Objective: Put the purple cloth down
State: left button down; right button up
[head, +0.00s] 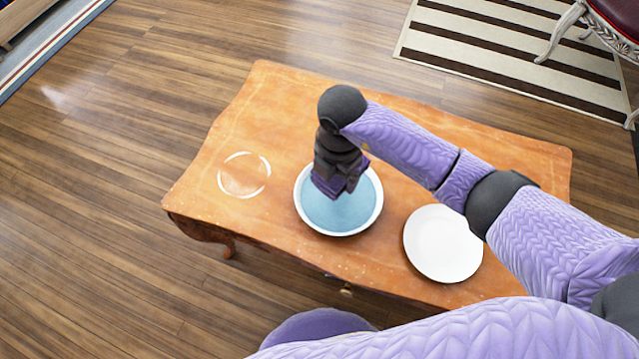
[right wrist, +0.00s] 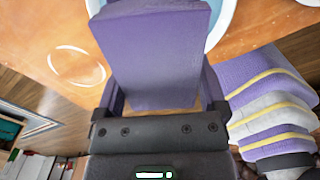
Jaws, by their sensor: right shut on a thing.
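The purple cloth (right wrist: 155,55) shows in the right wrist view as a flat, block-like purple piece between my fingers. My right gripper (head: 342,186) is shut on it and is seen over the white bowl of blue water (head: 345,215) in the head view. Most of the cloth is hidden there by the gripper. Whether the cloth touches the water I cannot tell. The bowl's rim also shows behind the cloth in the right wrist view (right wrist: 222,22). My left gripper is not in view.
The orange wooden table (head: 300,105) holds the bowl, a white plate (head: 443,244) to the bowl's right, and a white ring mark (head: 244,175) to its left. The table's far part is clear. A striped rug (head: 500,60) and a chair (head: 612,30) stand beyond.

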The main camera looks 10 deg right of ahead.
notch_tip(320, 180, down, 9)
jog(key=b, duration=0.5)
jog(key=shift+s+d, duration=0.1)
jog(key=shift+d, duration=0.05)
jog(key=shift+r, duration=0.25)
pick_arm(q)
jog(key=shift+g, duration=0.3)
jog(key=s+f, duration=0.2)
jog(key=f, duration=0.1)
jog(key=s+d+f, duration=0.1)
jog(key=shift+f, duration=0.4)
pick_arm(e)
jog(key=shift+f, duration=0.15)
jog(key=o, duration=0.8)
notch_tip(320, 180, up, 12)
jog(key=p, duration=0.7)
jog(key=shift+r+p, duration=0.2)
jog(key=shift+p, duration=0.1)
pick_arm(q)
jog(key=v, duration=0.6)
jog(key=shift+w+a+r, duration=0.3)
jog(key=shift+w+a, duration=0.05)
